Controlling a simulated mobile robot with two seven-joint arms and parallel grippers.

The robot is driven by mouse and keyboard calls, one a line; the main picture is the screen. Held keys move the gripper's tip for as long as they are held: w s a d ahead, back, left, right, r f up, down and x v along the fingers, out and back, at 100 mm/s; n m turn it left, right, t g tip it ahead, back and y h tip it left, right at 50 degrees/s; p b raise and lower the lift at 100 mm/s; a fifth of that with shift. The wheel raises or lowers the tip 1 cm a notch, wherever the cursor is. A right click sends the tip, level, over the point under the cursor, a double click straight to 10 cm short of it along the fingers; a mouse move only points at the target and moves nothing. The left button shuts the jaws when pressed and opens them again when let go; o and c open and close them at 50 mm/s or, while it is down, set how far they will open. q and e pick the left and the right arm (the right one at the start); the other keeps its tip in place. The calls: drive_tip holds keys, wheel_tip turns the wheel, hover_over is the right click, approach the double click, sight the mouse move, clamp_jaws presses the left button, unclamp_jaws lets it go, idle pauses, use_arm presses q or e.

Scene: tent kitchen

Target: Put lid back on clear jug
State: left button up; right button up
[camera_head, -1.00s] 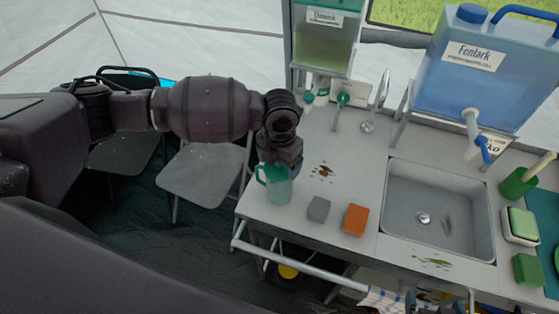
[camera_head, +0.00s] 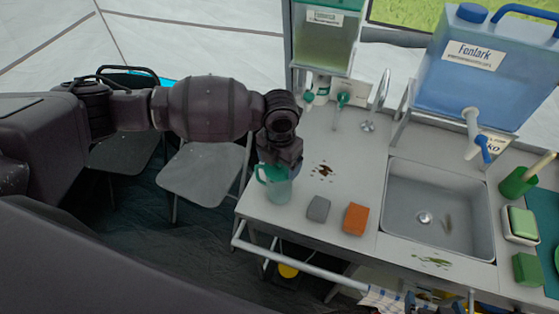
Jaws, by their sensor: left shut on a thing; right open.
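The clear jug (camera_head: 275,190), greenish with a teal handle on its left, stands upright on the left front part of the counter. My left gripper (camera_head: 279,168) points down right at the jug's top and is shut. A dark blue-green lid (camera_head: 277,173) shows only as a sliver between the gripper and the jug's mouth. The arm hides most of it, so I cannot tell whether it is seated on the rim. My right gripper is not in view.
A grey sponge (camera_head: 318,208) and an orange sponge (camera_head: 355,219) lie right of the jug. A brown spill (camera_head: 323,172) lies behind them. The sink (camera_head: 438,180) is further right. A dispenser (camera_head: 325,45) and a blue water container (camera_head: 470,75) stand behind.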

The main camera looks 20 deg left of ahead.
idle(0.3)
use_arm(q)
drive_tip(key=o, duration=0.8)
drive_tip(key=shift+c, duration=0.2)
drive_tip(key=shift+r, duration=3.5)
clamp_jaws()
drive_tip(key=shift+f+b, duration=0.65)
drive_tip(key=shift+f, duration=1.65)
